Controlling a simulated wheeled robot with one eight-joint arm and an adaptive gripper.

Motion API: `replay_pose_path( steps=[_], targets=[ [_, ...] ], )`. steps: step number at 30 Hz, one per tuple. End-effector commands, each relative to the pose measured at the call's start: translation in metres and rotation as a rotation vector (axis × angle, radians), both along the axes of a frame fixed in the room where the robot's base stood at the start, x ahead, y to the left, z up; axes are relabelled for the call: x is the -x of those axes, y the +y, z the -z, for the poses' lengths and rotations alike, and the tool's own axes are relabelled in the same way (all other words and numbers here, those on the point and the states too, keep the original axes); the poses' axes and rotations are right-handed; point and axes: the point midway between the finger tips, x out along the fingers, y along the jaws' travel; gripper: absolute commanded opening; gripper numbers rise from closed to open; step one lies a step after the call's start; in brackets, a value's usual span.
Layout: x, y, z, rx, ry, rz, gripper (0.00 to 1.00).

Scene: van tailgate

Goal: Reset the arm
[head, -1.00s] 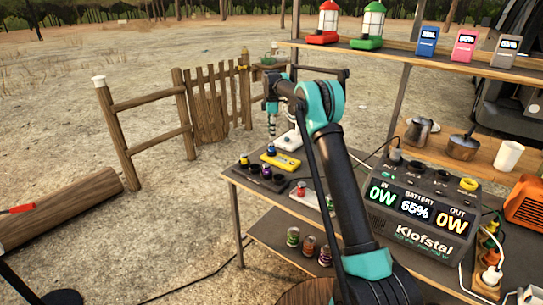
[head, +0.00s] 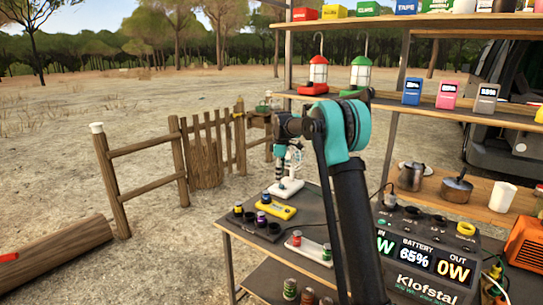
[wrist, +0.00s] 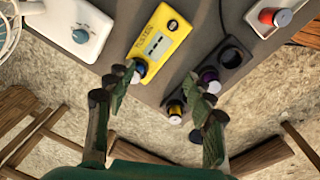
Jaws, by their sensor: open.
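My gripper (head: 284,160) hangs from the folded arm above the back of the table in the head view. In the wrist view its two fingers stand apart, and the gripper (wrist: 165,78) is open with nothing held between them. Beyond the fingertips lies a yellow tester (wrist: 162,44) with a blue-topped cell (wrist: 138,68) at its near end, partly behind the left finger. A dark holder (wrist: 231,58) lies right of it with a purple-topped cell (wrist: 208,78) and a yellow-topped cell (wrist: 175,108). The right finger partly overlaps the holder.
A white-based device (head: 286,188) stands at the table's back. The power station (head: 425,262) reads 65%. Shelves with lanterns (head: 318,70) and boxes rise behind my arm. Open ground lies left, past the wooden fence (head: 150,150).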

Motion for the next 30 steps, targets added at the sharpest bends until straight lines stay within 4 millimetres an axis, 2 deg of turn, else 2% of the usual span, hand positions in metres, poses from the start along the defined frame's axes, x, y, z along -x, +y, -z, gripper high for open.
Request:
replay_pose_path(
  steps=[1,6,14,23,30],
  targets=[
    [0.016,-0.011,-0.003,-0.006,-0.01,0.052,0.54],
    [0.068,-0.041,-0.007,-0.031,-0.048,0.244,0.54],
    [0.163,-0.084,0.003,-0.081,-0.102,0.535,0.54],
    [0.287,-0.123,0.036,-0.155,-0.159,0.867,0.54],
    [0.39,-0.145,0.079,-0.225,-0.202,1.126,0.54]
  ],
)
